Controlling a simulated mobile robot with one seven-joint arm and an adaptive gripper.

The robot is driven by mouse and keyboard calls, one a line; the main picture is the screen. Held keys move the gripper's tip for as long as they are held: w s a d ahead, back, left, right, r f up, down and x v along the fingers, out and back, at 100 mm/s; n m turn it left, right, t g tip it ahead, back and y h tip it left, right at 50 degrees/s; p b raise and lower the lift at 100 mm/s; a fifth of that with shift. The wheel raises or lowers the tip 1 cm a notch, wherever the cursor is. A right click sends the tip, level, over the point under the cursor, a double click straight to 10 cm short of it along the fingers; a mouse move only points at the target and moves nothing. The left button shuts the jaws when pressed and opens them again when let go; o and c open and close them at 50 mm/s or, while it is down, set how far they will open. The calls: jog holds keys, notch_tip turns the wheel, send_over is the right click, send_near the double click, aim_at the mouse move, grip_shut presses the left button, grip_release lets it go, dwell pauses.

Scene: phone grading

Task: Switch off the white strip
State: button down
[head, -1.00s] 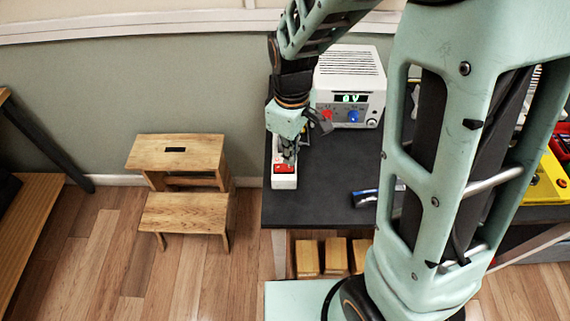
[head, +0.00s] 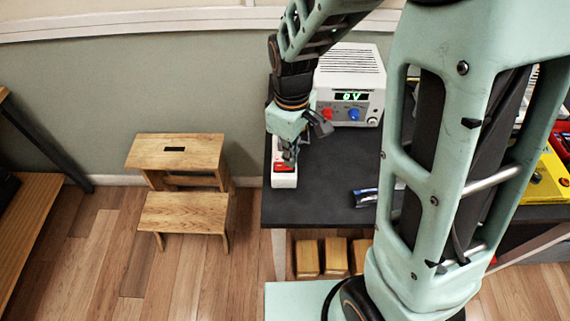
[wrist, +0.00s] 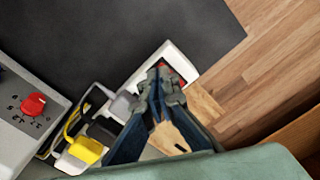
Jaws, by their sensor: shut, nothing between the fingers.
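The white strip (head: 284,181) lies along the left edge of the dark table, with a red rocker switch (head: 282,168) at its near end. In the wrist view the strip (wrist: 184,60) runs diagonally, and its switch (wrist: 183,73) is partly hidden behind my fingertips. My gripper (head: 290,159) is shut and empty, pointing down over the switch end. In the wrist view my gripper (wrist: 161,84) overlaps the switch's edge. I cannot tell whether the fingertips touch the switch or which way it is rocked.
A yellow plug (wrist: 84,150) and dark plugs sit in the strip's far part. A power supply (head: 350,85) with a lit display stands behind on the table (head: 325,195). A blue-and-white item (head: 364,197) lies to the right. A wooden step stool (head: 180,190) stands left on the floor.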

jog(key=shift+f+b, duration=0.4)
jog(key=shift+f, duration=0.2)
jog(key=shift+r, duration=0.2)
notch_tip(320, 180, up, 7)
jog(key=p, duration=0.5)
jog(key=shift+p, duration=0.4)
